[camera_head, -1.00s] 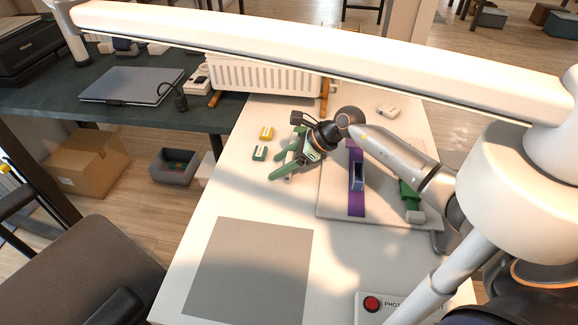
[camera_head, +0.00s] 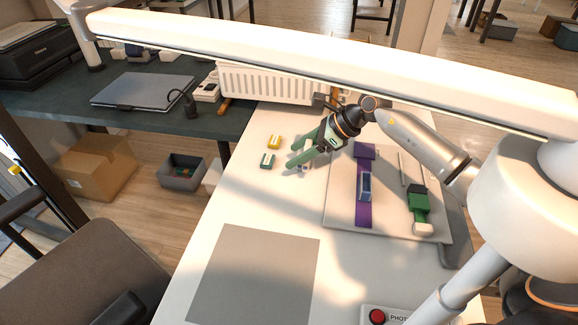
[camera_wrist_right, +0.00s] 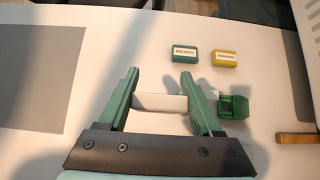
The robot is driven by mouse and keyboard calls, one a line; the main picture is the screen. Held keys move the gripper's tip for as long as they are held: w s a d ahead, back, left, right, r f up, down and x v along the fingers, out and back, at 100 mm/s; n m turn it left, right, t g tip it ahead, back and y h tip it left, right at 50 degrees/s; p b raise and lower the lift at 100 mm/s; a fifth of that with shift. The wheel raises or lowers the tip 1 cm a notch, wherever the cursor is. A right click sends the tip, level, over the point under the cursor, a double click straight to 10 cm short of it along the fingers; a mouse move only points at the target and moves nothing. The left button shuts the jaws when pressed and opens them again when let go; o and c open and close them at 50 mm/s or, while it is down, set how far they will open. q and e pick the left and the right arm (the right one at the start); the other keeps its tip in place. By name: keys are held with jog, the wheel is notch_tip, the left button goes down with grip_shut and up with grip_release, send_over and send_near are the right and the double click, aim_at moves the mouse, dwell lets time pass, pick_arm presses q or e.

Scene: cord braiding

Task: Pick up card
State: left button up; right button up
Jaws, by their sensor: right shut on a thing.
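My right gripper (camera_head: 294,160) has long green fingers and is low over the white table, beyond the grey mat. In the right wrist view the gripper (camera_wrist_right: 160,100) has its two fingers at the ends of a flat white card (camera_wrist_right: 160,103), shut on it. The card spans the gap between the fingers. Whether it is clear of the table cannot be told. In the head view the card is mostly hidden by the fingers. My left gripper is not in view.
A green block (camera_head: 267,160) and a yellow block (camera_head: 274,142) lie left of the gripper. A green open box (camera_wrist_right: 233,107) stands close beside one finger. A board (camera_head: 340,225) with purple and green parts is on the right. A grey mat (camera_head: 255,280) lies in front.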

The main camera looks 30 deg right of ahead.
aim_at(311, 142)
jog(key=d+r, duration=0.3)
jog(key=shift+s+r, duration=0.2)
jog(key=shift+r, duration=0.05)
jog(key=s+d+r, duration=0.1)
jog(key=d+r, duration=0.2)
jog(key=d, duration=0.5)
jog(key=shift+s+d+r+b, duration=0.2)
jog(key=shift+s+r+b, duration=0.05)
jog(key=shift+b, duration=0.2)
jog(key=shift+a, duration=0.1)
